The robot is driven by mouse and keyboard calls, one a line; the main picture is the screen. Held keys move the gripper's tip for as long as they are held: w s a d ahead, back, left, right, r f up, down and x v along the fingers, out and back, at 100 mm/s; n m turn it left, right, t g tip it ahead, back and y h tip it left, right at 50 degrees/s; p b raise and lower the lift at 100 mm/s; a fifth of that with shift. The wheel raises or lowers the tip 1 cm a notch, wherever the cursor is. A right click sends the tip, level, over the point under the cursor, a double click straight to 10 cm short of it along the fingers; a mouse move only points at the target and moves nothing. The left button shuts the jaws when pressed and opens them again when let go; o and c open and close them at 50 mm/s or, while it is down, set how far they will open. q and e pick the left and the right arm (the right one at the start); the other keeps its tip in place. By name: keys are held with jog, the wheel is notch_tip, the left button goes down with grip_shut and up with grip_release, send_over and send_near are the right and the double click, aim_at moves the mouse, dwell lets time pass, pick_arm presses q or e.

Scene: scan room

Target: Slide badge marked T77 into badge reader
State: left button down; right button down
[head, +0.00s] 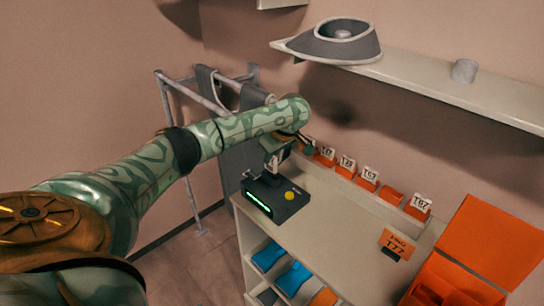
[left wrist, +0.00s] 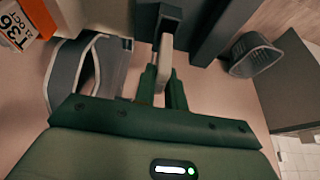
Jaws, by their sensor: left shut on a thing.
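In the left wrist view the gripper (left wrist: 163,88) is shut on a thin pale badge (left wrist: 166,57), seen edge-on. Its marking is hidden, so I cannot read T77 on it. I cannot tell whether its lower edge is in the slot. An orange card (head: 397,244) reading "BRING T77" stands on the counter. My right gripper is out of view.
A row of orange holders with white badges, one marked T67 (head: 418,207), runs along the counter's back. An orange box (head: 455,284) with a raised lid stands at the right. A shelf (head: 440,88) hangs above. A grey rail (head: 178,130) is behind my left arm.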

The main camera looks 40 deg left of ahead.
pick_arm(q)
jog(key=shift+f, duration=1.45)
jog(key=c, duration=1.4)
grip_release()
